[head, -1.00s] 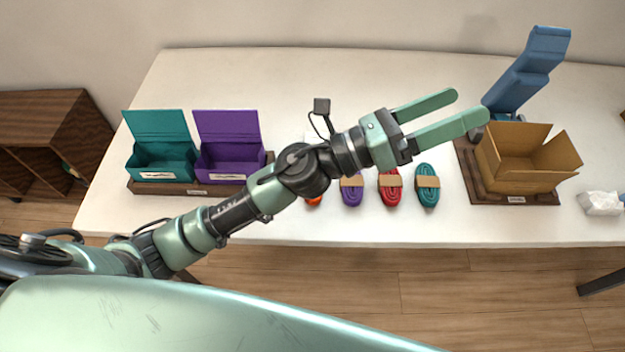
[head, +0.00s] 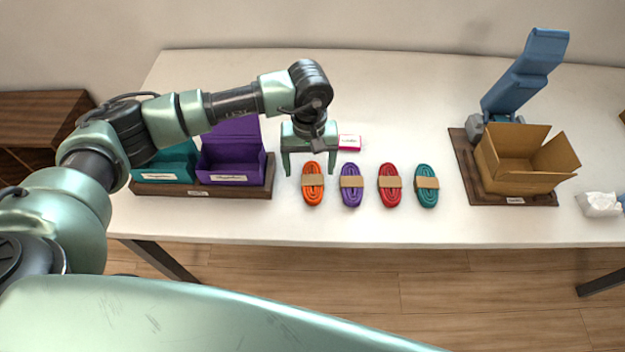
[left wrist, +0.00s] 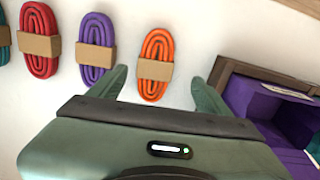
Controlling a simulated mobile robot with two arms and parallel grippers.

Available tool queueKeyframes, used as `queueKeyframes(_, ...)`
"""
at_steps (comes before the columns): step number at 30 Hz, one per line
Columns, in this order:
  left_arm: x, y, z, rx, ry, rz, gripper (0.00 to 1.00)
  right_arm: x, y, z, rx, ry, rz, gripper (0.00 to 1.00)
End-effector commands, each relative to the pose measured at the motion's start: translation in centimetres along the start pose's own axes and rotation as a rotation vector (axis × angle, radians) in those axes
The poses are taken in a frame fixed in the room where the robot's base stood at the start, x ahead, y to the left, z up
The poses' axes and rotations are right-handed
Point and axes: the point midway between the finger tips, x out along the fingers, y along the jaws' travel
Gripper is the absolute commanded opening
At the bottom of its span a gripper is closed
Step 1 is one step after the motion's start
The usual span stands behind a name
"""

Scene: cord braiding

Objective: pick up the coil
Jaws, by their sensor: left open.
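Several coils lie in a row on the white table, each with a tan paper band. They are an orange coil (head: 313,187), a purple coil (head: 351,188), a red coil (head: 389,188) and a teal coil (head: 427,188). My left gripper (head: 309,173) is open and points down above the far end of the orange coil, its fingers spread to either side. In the left wrist view the orange coil (left wrist: 155,68) lies beyond and between the open fingertips (left wrist: 160,85), with nothing held. My right gripper is not in view.
A purple box (head: 232,165) and a teal box (head: 166,166) stand on a wooden tray at left, close to the gripper. An open cardboard box (head: 520,171) sits on a wooden board at right. A pink-edged label (head: 350,142) lies behind the coils.

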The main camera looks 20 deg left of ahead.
Motion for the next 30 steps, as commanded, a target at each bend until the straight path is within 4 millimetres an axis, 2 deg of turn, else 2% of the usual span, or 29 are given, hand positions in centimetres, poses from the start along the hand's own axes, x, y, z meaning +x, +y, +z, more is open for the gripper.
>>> queueKeyframes(7,3.1,0.8,0.1,-0.001,-0.006,0.001,0.78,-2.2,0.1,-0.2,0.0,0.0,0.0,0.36)
queueKeyframes(12,5.1,0.7,0.0,-0.001,-0.004,0.003,0.78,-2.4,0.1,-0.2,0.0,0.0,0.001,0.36)
queueKeyframes(20,5.5,0.8,0.0,0.0,-0.002,0.005,0.78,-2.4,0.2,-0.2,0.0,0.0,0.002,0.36)
queueKeyframes(27,5.4,0.8,0.0,-0.001,-0.002,0.005,0.11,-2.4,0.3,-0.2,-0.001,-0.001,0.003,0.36)
queueKeyframes(28,5.4,0.8,-0.1,-0.001,-0.001,0.006,0.06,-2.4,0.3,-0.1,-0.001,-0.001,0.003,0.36)
queueKeyframes(30,5.4,0.8,-0.1,-0.001,-0.001,0.006,0.06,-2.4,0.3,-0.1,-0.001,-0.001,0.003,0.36)
